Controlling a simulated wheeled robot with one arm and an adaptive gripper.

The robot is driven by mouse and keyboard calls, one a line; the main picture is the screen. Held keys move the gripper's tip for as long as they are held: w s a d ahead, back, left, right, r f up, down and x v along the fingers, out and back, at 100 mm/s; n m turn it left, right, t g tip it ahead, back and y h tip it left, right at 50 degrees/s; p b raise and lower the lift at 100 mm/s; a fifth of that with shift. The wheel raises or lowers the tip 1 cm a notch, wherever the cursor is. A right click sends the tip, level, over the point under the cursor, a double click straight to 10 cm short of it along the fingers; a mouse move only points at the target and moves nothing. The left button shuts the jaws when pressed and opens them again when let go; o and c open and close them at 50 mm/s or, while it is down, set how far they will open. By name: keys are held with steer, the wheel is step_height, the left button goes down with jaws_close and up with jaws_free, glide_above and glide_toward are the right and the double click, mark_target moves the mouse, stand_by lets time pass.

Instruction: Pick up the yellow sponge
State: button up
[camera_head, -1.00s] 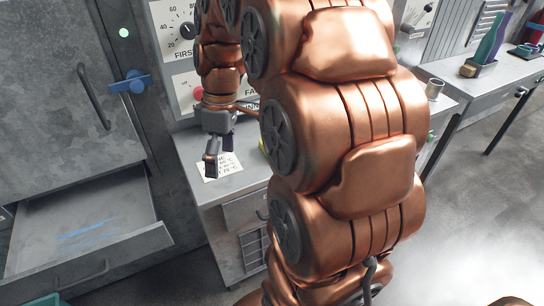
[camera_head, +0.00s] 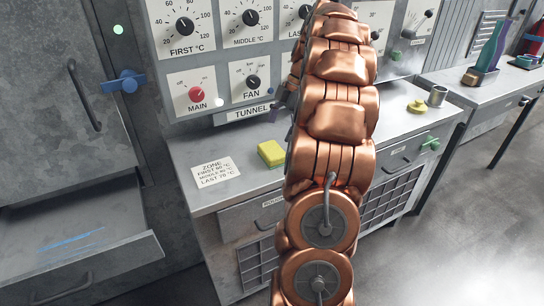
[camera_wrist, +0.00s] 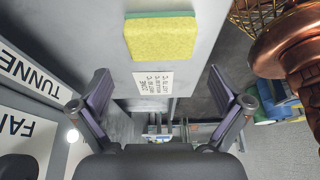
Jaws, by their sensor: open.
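The yellow sponge (camera_head: 271,153) lies flat on the grey worktop (camera_head: 240,190), just left of my arm in the head view. In the wrist view the sponge (camera_wrist: 160,40) shows at the top centre, with a green layer along its far edge. My gripper (camera_wrist: 159,76) is open and empty, its two dark fingers spread wide. The sponge appears beyond the fingertips and roughly centred between them, not touching. In the head view my arm hides most of the gripper.
A printed label card (camera_head: 216,171) lies left of the sponge. The control panel with dials (camera_head: 195,95) rises behind the worktop. A yellow knob-like object (camera_head: 417,106) and a metal cup (camera_head: 437,96) stand at right. An open drawer (camera_head: 80,250) is at lower left.

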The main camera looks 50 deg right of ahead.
mark_target(273, 149)
steer(key=shift+p+x, duration=0.3)
steer(key=shift+x, duration=3.25)
steer(key=shift+d+f, duration=0.1)
steer(key=shift+d, duration=0.05)
steer(key=shift+c, duration=0.4)
steer(key=c, duration=0.4)
steer(key=shift+r, duration=1.65)
steer(key=shift+s+r, duration=0.15)
steer(key=shift+s, duration=0.05)
steer(key=s+a+b, duration=0.1)
steer(key=s+a, duration=0.1)
steer(key=s, duration=0.5)
steer(key=s+a+r+b, duration=0.1)
steer(key=s+a, duration=0.2)
steer(key=s, duration=0.4)
steer(key=shift+s+a+r, duration=0.2)
steer(key=shift+s, duration=0.2)
